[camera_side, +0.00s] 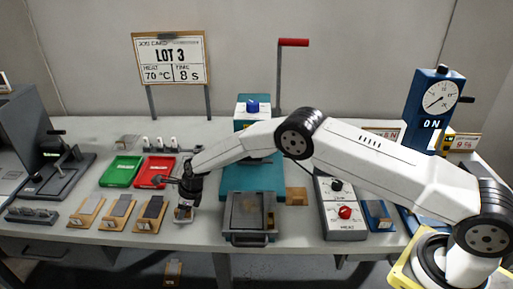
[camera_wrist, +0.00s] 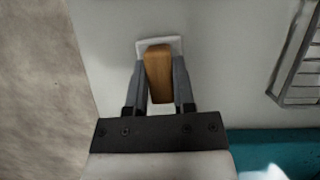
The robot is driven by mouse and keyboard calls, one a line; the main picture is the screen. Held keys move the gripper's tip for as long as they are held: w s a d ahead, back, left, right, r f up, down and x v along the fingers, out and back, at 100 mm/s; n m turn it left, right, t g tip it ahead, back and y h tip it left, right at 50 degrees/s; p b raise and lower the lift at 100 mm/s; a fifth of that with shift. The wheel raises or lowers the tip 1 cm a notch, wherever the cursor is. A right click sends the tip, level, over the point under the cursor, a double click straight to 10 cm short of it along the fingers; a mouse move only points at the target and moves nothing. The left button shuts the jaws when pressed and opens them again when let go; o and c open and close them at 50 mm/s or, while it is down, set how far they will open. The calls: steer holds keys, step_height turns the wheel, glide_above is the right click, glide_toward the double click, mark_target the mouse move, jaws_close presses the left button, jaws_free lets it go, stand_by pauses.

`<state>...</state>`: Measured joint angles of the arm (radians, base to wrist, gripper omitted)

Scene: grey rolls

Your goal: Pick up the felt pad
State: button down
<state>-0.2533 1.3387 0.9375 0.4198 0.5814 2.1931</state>
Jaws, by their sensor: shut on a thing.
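The felt pad shows in the wrist view as a pale, roughly square pad (camera_wrist: 174,43) under a wooden block handle (camera_wrist: 158,76). My gripper (camera_wrist: 159,72) has one finger on each side of the wooden block and is shut on it. In the side view my gripper (camera_side: 184,206) points down near the table's front edge, with the pale pad (camera_side: 183,216) below its fingers. The fingers hide most of the block there. I cannot tell whether the pad touches the table.
Several wooden-based plates stand left of my gripper, the nearest being a dark-topped one (camera_side: 151,212). A red tray (camera_side: 154,171) and a green tray (camera_side: 121,171) lie behind. A teal press (camera_side: 237,180) with a grey-handled plate (camera_side: 250,215) stands to the right.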

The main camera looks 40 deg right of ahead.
mark_target(178, 210)
steer(key=shift+r, duration=0.1)
steer(key=shift+r, duration=0.75)
steer(key=shift+s+r, duration=0.1)
steer(key=shift+r, duration=0.75)
steer(key=shift+s+r, duration=0.2)
steer(key=shift+r, duration=0.1)
steer(key=s+d+r, duration=0.3)
steer(key=s+r, duration=0.6)
steer(key=s, duration=0.4)
steer(key=shift+d, duration=0.35)
